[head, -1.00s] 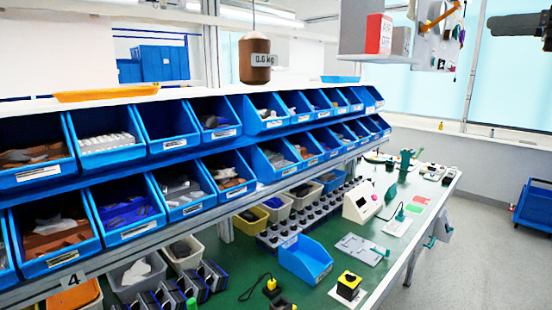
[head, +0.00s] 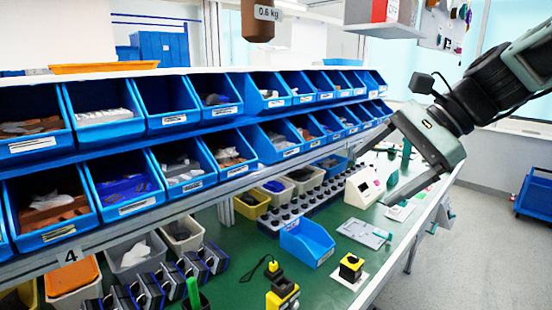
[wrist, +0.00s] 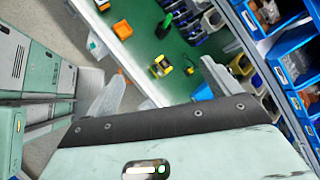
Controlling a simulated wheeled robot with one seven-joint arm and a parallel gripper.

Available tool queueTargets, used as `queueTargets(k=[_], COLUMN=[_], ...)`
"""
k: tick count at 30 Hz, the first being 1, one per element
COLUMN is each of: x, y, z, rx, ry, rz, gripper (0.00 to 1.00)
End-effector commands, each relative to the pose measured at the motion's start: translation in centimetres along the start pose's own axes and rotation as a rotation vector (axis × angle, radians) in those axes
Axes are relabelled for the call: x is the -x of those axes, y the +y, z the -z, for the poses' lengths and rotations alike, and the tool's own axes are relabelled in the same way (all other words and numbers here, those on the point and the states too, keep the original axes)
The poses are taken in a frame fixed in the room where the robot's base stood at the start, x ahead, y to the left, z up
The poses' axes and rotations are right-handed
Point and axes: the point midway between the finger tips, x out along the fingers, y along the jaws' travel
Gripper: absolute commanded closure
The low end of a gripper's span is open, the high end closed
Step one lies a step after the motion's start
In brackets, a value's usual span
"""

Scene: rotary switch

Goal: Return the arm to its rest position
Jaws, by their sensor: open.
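My gripper (head: 373,178) is raised at the right in the head view, above the green bench, with its two fingers spread apart. It is empty. In the wrist view the fingers of my gripper (wrist: 161,70) stand wide apart, with the bench and floor showing beyond them. My arm (head: 490,88) reaches in from the right edge. A yellow box with a black top (head: 351,267) sits on a white plate on the bench, clear of the gripper. A second yellow and black device (head: 282,293) stands nearer, at the bottom edge.
Two rows of blue bins (head: 140,180) line the rack at left. A blue open bin (head: 306,242) and a white device (head: 362,187) stand on the green bench (head: 238,262). A brown weight (head: 257,20) hangs above. Floor at right is open, with a blue cart (head: 533,197) farther back.

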Motion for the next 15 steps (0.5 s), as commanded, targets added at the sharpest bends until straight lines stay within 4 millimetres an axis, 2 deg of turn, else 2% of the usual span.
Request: queueTargets(k=[1, 5, 6, 9, 12, 15], x=[-3.0, -8.5, -9.9, -12.3, -13.7, -14.3], y=[3.0, 10.8, 13.3, 18.9, 23.3, 25.8], z=[-0.5, -1.2, -1.3, -1.0, -0.4, 0.1], rx=[0.125, 0.535, 0.68, 1.047, 1.38, 1.615], ry=[0.024, 0.083, 0.092, 0.09, 0.063, 0.033], rz=[-0.089, -0.321, -0.394, -0.564, -0.701, -0.788], gripper=[0.11, 0.11, 0.11, 0.11, 0.11, 0.11])
